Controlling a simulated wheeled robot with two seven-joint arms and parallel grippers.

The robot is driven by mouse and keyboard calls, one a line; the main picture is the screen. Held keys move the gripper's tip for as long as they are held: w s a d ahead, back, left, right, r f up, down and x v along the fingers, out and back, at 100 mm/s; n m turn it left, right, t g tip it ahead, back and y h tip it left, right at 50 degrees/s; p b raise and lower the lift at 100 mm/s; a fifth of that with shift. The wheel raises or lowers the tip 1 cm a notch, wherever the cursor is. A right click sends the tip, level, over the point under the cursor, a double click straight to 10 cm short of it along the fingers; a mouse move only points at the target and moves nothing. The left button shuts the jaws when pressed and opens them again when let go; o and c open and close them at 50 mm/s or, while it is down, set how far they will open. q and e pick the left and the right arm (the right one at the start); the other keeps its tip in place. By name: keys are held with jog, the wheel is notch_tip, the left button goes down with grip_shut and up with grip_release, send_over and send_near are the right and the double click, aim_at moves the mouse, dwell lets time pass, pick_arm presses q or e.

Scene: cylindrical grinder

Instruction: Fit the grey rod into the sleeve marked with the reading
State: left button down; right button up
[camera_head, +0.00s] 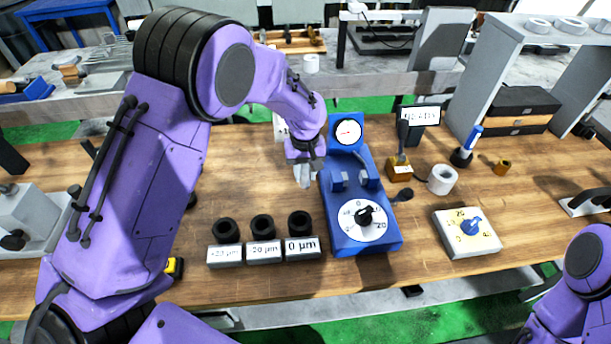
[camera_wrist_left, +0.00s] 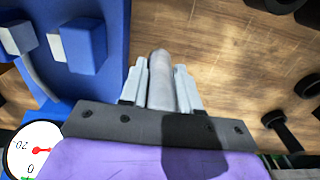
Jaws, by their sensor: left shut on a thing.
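My left gripper (camera_head: 303,175) is shut on the grey rod (camera_wrist_left: 161,75), which lies between its two fingers in the left wrist view. They are above the table, just left of the blue gauge (camera_head: 340,180); in the head view the rod is hard to tell from the fingers. The gauge has a round dial (camera_head: 348,132) with a red needle; its exact reading is too small to tell. Three black sleeves (camera_head: 225,229) (camera_head: 262,226) (camera_head: 299,223) stand in a row, on or behind labelled blocks. The right label reads 0 µm; the other two show 20 µm, signs unclear. My right gripper is out of view.
Right of the gauge are a white roll (camera_head: 442,179), a small brass block (camera_head: 399,170) and a white dial box (camera_head: 467,233). A grey stand (camera_head: 487,85) and black cases (camera_head: 520,108) are behind. Bare wood lies between the sleeves and the gauge's upper part.

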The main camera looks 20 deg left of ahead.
aim_at(306, 179)
pick_arm(q)
jog(key=shift+w+a+f, duration=0.1)
jog(key=shift+w+f, duration=0.25)
jog(key=f, duration=0.4)
jog(key=shift+w+p, duration=0.3)
jog(key=shift+w, duration=0.1)
jog(key=shift+s+r, duration=0.1)
jog(key=shift+r, duration=0.05)
jog(key=c, duration=0.8)
grip_release()
jog(key=shift+f, duration=0.2)
